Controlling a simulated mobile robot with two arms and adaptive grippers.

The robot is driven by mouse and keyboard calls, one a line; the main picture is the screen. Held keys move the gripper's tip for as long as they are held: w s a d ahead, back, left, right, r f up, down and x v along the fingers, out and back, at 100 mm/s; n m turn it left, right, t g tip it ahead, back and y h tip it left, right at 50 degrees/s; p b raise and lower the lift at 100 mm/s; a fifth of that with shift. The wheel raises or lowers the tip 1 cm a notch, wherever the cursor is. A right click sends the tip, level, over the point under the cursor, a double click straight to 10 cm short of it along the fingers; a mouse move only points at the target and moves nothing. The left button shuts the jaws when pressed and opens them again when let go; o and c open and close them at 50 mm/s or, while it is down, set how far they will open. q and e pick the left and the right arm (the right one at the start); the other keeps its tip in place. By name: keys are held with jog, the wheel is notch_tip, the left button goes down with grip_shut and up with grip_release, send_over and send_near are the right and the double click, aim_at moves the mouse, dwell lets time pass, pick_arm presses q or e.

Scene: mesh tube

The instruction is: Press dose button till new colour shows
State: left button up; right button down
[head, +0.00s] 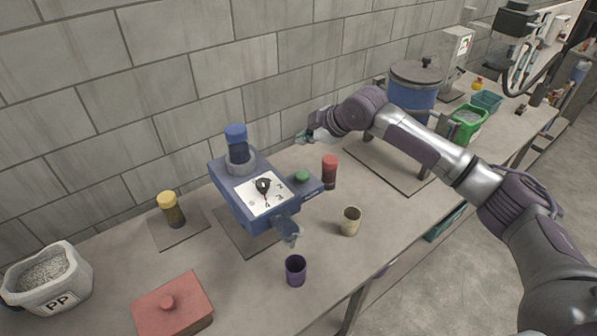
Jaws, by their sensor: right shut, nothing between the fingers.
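A blue dosing machine (240,205) stands on the bench, with a blue-capped bottle (236,143) upright in its top. Its white dial plate (266,194) carries numbers and a black pointer. A green button (302,176) sits on a blue arm at its right side. A spout (289,232) points to the front, and a purple cup (296,270) stands in front of it. The cup's contents cannot be made out. My right gripper (303,137) is shut and empty, behind and above the green button, not touching it. My left gripper is out of view.
A red-capped jar (330,172) stands right of the button, and a beige cup (351,221) nearer the front edge. A yellow-capped jar (171,210), a red lidded box (173,308) and a PP sack (48,278) are at left. A blue pot (410,95) stands behind my right arm.

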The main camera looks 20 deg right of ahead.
jog(key=b, duration=0.7)
send_over(304, 175)
notch_tip(304, 175, down, 7)
jog(key=shift+s+r, duration=0.1)
jog(key=shift+f, duration=0.95)
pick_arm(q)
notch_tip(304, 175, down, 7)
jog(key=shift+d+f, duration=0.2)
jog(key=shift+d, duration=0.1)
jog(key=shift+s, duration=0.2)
pick_arm(e)
jog(key=shift+f, duration=0.15)
